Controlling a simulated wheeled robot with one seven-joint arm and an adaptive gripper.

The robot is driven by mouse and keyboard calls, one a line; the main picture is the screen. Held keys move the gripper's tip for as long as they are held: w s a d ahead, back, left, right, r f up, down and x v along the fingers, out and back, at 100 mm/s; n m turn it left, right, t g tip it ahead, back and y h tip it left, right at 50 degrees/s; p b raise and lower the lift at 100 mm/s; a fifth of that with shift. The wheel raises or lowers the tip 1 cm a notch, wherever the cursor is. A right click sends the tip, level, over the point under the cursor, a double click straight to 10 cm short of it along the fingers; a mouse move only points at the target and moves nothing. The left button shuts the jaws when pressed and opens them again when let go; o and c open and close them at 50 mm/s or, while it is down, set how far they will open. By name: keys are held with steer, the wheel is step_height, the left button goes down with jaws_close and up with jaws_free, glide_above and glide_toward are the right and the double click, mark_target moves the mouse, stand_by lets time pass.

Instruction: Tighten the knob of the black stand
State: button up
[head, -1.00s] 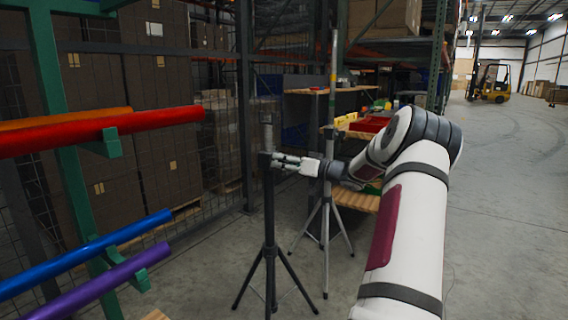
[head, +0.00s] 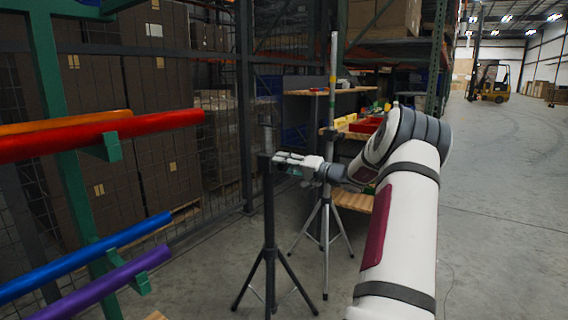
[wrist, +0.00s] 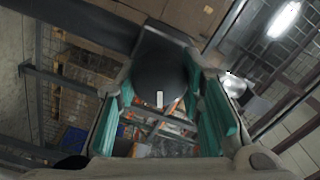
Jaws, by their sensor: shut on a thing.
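The black stand (head: 269,215) is an upright dark tripod left of my arm in the head view. My gripper (head: 282,161) reaches it from the right, near the top of its thicker tube. In the wrist view the stand's knob (wrist: 160,72) is a dark rounded piece with a small white mark on its lower part. The teal finger pads of my gripper (wrist: 168,98) lie on either side of the knob, shut on it. In the head view the fingers hide the knob.
A silver tripod stand (head: 325,225) stands just behind and right of the black one, close to my wrist. Coloured tubes, such as a red tube (head: 100,135), lie on a green rack at left. Shelving with a red bin (head: 366,125) is behind. Open floor lies right.

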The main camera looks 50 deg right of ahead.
steer(key=m+p, duration=0.3)
steer(key=m, duration=0.2)
steer(key=shift+m, duration=0.3)
steer(key=m+p, duration=0.5)
steer(key=shift+f, duration=0.1)
steer(key=m+p, duration=0.4)
steer(key=m, duration=0.1)
steer(key=shift+a+f+m+p, duration=0.1)
steer(key=shift+m+p, duration=0.3)
steer(key=m+p, duration=0.3)
steer(key=m, duration=0.2)
steer(key=shift+f, duration=0.15)
steer(key=shift+a, duration=0.1)
steer(key=o, duration=1.2)
steer(key=s, duration=0.8)
steer(key=s+d, duration=0.1)
steer(key=s, duration=0.3)
